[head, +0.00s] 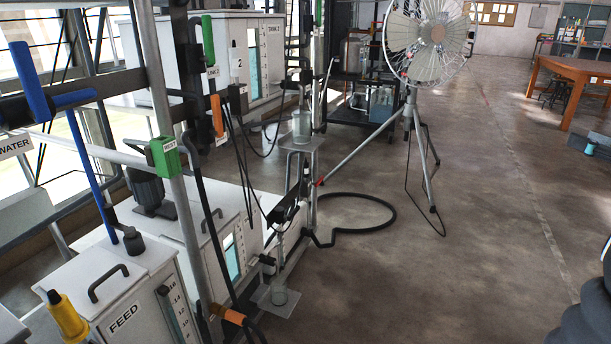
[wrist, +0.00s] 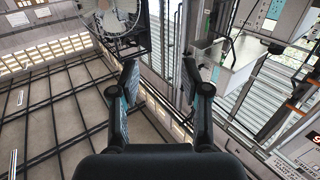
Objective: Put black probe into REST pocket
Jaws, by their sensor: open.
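My gripper (wrist: 159,88) shows only in the wrist view. Its two fingers are spread apart with nothing between them, well clear of the rack and tanks.
A white FEED tank (head: 125,300), a blue lever (head: 88,150) and an orange grip (head: 217,115) crowd the rack. A fan on a tripod (head: 412,120) and a black hose loop (head: 375,228) stand beyond. Open floor (head: 480,240) lies right.

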